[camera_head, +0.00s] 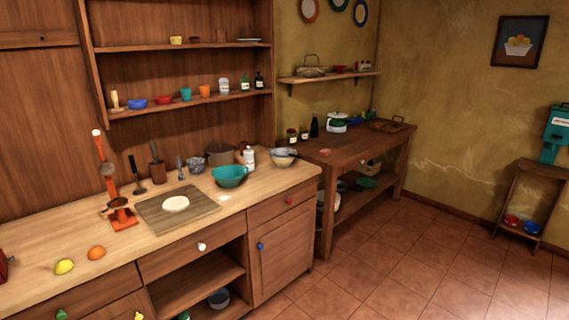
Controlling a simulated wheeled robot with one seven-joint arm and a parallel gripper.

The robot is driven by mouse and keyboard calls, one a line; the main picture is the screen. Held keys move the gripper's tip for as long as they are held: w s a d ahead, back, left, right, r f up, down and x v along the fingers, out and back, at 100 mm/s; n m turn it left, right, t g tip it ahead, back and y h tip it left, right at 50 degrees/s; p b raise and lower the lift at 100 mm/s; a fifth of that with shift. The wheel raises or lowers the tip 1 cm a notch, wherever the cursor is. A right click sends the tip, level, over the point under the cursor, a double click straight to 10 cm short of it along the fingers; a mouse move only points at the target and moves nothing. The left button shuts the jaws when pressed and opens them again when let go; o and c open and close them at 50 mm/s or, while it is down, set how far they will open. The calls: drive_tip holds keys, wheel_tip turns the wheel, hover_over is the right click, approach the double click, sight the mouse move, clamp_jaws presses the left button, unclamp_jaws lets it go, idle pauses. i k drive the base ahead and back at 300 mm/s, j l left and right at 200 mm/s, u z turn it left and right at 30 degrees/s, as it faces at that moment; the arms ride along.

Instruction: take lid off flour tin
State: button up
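I cannot tell which thing, if any, is the flour tin; no label is readable as flour. A dark brownish pot (219,154) stands at the back of the wooden counter. A white bottle or small container (249,158) stands next to it, near a teal colander-like bowl (230,175). Small jars (292,135) stand on the back-left of the side table. No loose lid can be made out. My gripper is not in view.
The counter (95,225) also holds a wooden board (160,222) with dough (176,204), a red-orange stand (122,215), a lemon (64,267) and an orange (96,253). A side table (352,147) stands beyond. The tiled floor (430,250) at right is clear.

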sight(247, 152)
drive_tip(key=i, duration=1)
drive_tip(key=i+l, duration=0.15)
drive_tip(key=i, duration=0.85)
drive_tip(key=i+l+u, duration=0.2)
drive_tip(key=i+u, duration=0.25)
drive_tip(key=i+l+u, duration=0.25)
drive_tip(key=u, duration=0.2)
drive_tip(key=i+l+u, duration=0.25)
drive_tip(key=l+u, duration=0.2)
drive_tip(key=i+l+u, duration=0.15)
drive_tip(key=u, duration=0.3)
drive_tip(key=i+l+u, duration=0.15)
drive_tip(key=u, duration=0.35)
drive_tip(key=l+u, duration=0.45)
drive_tip(key=i+l+u, duration=0.1)
drive_tip(key=u, duration=0.35)
